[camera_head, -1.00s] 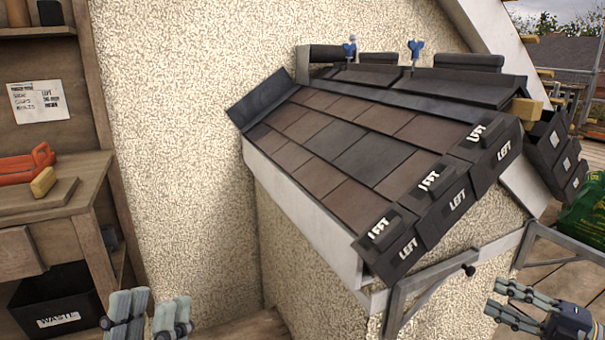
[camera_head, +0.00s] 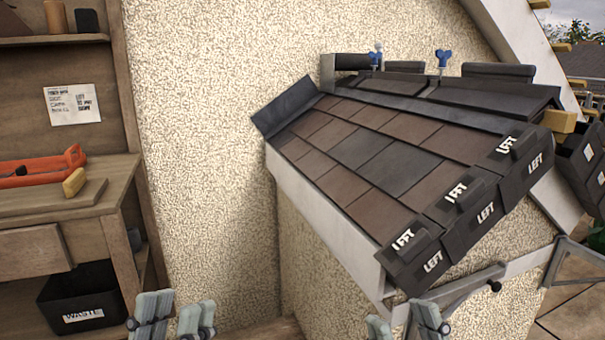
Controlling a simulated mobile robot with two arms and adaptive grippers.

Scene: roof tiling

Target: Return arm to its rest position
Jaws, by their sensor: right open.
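My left gripper (camera_head: 174,322) shows at the bottom edge, left of the middle. Its two pale fingers point up with a gap between them, so it is open, and nothing shows between them. My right gripper (camera_head: 403,328) shows at the bottom edge, right of the middle, below the roof's lower corner. Its fingers also point up, apart and with nothing between them. Only the finger ends of both grippers are in view; the arms are out of frame.
The small tiled roof (camera_head: 370,160) bears several dark tiles marked LEFT (camera_head: 486,214) along its edge. A metal bracket (camera_head: 490,287) juts out under it. At left stand a wooden bench (camera_head: 60,203), a red toolbox (camera_head: 42,168) and a black WASTE bin (camera_head: 84,301).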

